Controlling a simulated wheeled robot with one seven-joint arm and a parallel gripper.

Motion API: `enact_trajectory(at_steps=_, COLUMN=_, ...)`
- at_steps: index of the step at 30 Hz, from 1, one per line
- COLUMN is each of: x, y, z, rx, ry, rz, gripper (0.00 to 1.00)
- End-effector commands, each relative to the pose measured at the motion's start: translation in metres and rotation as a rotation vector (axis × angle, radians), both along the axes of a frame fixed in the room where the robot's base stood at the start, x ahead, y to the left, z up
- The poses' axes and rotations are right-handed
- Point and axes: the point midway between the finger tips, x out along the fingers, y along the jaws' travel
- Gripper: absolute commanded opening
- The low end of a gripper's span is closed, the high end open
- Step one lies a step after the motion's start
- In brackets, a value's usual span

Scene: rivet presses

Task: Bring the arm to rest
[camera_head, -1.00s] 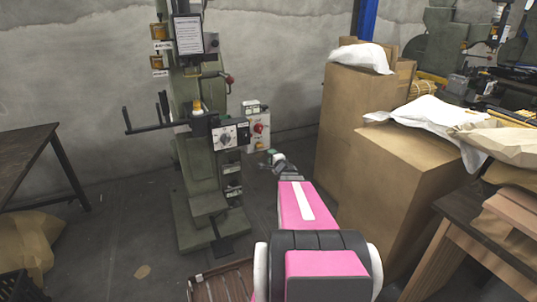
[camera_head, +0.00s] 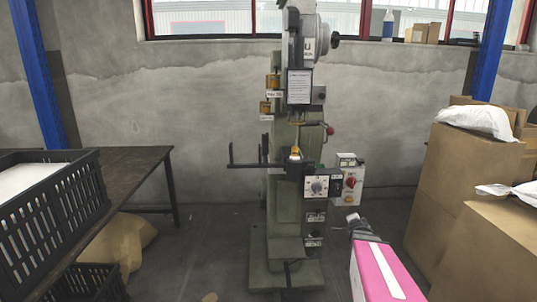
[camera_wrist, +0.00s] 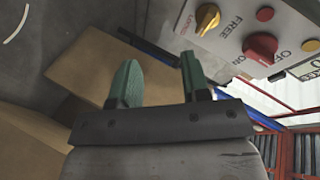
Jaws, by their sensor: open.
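My arm (camera_head: 383,272) is the pink link with a white stripe at the lower right of the head view. It reaches forward, to the right of the green rivet press (camera_head: 285,225). In the wrist view my gripper (camera_wrist: 159,72) shows two green fingers standing apart with nothing between them. In the head view, the arm's far end is small, near the press's white switch box (camera_head: 347,183). That box looms at the top right of the wrist view, with a yellow knob (camera_wrist: 207,18) and a red knob (camera_wrist: 260,46). I cannot tell the gap to it.
Tall cardboard boxes (camera_head: 455,185) stand close on the right, with white bags on top. A dark table (camera_head: 135,165) and black crates (camera_head: 50,215) are on the left. The floor (camera_head: 210,245) between table and press is free.

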Motion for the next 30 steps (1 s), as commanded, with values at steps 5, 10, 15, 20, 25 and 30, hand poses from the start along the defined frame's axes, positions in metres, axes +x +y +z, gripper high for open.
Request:
enact_trajectory(at_steps=5, x=-0.034, y=0.040, z=-0.014, rx=-0.192, ry=0.314, rz=0.053, gripper=0.43)
enact_trajectory(at_steps=10, x=-0.076, y=0.084, z=-0.029, rx=-0.332, ry=0.629, rz=0.222, gripper=0.43)
enact_trajectory(at_steps=15, x=-0.127, y=0.136, z=-0.037, rx=-0.431, ry=0.912, rz=0.510, gripper=0.43)
enact_trajectory(at_steps=20, x=-0.175, y=0.181, z=-0.037, rx=-0.484, ry=1.093, rz=0.830, gripper=0.43)
enact_trajectory(at_steps=25, x=-0.206, y=0.209, z=-0.032, rx=-0.500, ry=1.174, rz=1.067, gripper=0.43)
enact_trajectory(at_steps=30, x=-0.215, y=0.216, z=-0.031, rx=-0.506, ry=1.192, rz=1.141, gripper=0.43)
